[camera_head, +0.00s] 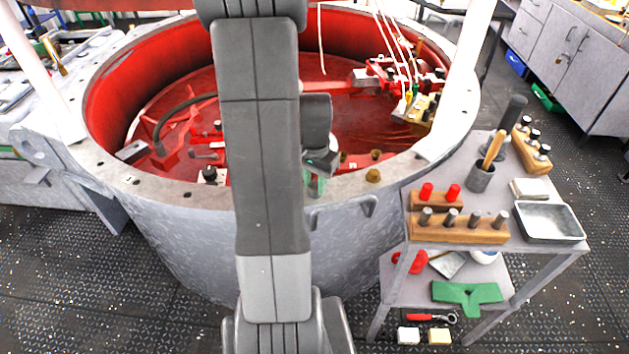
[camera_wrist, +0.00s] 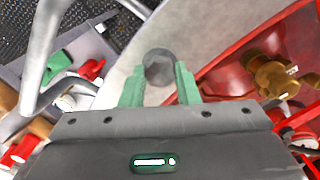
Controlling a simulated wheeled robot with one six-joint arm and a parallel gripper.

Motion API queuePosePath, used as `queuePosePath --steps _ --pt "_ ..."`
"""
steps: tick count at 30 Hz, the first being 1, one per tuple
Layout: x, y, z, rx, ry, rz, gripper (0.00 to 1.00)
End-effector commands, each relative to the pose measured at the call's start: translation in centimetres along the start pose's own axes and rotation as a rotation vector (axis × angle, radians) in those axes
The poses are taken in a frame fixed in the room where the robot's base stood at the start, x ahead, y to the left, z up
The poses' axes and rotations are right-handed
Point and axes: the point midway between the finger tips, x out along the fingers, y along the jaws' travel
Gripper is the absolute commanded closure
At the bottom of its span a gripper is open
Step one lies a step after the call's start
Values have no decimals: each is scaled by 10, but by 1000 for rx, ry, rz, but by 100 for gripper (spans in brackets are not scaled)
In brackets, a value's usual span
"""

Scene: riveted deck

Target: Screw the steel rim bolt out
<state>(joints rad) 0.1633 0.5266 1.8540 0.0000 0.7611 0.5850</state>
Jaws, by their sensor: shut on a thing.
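The steel rim bolt (camera_wrist: 160,66) shows as a dark grey hex head on the pale rim in the wrist view. My gripper (camera_wrist: 160,77) is shut on it, with one green finger on each side of the head. In the head view my gripper (camera_head: 315,184) is at the near rim of the large round vessel (camera_head: 120,181), mostly behind my arm. I cannot make out the bolt there. How far the bolt is out of its hole cannot be told.
A handle (camera_head: 342,211) juts from the vessel's wall below my gripper. A cart on the right holds a wooden block (camera_head: 458,232) with several steel pegs, a block with red-topped pegs (camera_head: 437,199), and an empty metal tray (camera_head: 549,222). Red machinery (camera_head: 385,80) fills the vessel.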

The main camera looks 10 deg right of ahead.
Motion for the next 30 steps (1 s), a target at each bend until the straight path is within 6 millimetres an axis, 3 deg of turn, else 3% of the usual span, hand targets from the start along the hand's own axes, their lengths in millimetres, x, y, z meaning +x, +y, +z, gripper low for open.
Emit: queuePosePath --steps 30 --pt "0 0 0 -525 0 0 95"
